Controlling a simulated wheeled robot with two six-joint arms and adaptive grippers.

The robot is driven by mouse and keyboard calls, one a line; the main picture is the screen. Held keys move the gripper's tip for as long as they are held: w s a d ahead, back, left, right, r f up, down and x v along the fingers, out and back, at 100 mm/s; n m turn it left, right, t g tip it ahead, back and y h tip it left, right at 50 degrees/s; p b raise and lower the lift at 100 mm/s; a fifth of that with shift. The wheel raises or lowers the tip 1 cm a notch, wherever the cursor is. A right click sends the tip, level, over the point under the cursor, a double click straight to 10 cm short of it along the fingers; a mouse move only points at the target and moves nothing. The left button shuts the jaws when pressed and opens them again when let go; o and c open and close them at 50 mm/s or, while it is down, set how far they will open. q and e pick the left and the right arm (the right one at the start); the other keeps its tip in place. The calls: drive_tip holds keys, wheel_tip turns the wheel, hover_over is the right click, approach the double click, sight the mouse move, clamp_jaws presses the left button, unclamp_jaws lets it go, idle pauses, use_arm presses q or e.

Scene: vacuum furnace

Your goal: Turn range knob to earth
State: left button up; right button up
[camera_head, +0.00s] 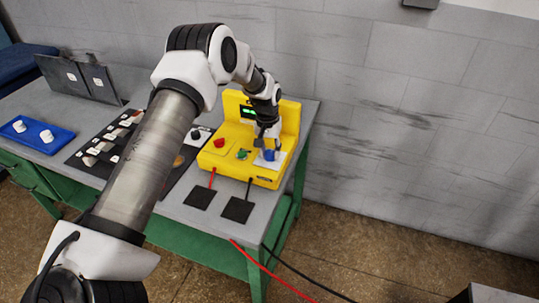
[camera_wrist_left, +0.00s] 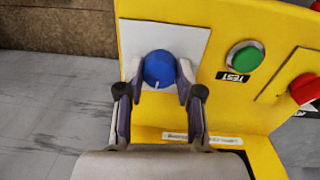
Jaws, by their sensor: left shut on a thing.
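The yellow tester box (camera_head: 238,166) stands on the right part of the grey table. Its blue range knob (camera_head: 268,155) sits on a white plate at the box's right side. In the left wrist view the knob (camera_wrist_left: 159,68) is round and blue with a small white mark near its lower edge, on the white plate (camera_wrist_left: 195,40). My left gripper (camera_wrist_left: 158,78) has a finger on each side of the knob and is shut on it. In the head view the gripper (camera_head: 267,142) comes down from above. Any position labels on the plate are unreadable. My right gripper is not in view.
The box also has a green TEST button (camera_wrist_left: 244,58), a red button (camera_head: 219,143) and a lit display (camera_head: 248,112). Two black pads (camera_head: 237,209) lie in front with red and black cables. A blue tray (camera_head: 38,136) with white pieces is at the far left.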

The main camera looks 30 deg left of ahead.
sight(269, 151)
use_arm(q)
drive_tip(key=m, duration=0.1)
drive_tip(key=m+b, duration=0.1)
drive_tip(key=m, duration=0.1)
drive_tip(key=m+b, duration=0.1)
drive_tip(key=m, duration=0.1)
drive_tip(key=shift+s+f, duration=0.1)
drive_tip(key=shift+f, duration=0.2)
drive_tip(key=shift+m, duration=0.3)
drive_tip(key=o, duration=1.2)
drive_tip(key=shift+c, duration=0.2)
drive_tip(key=shift+w, duration=0.3)
wheel_tip(269, 151, up, 12)
drive_tip(key=shift+a, duration=0.3)
drive_tip(key=shift+w, duration=0.1)
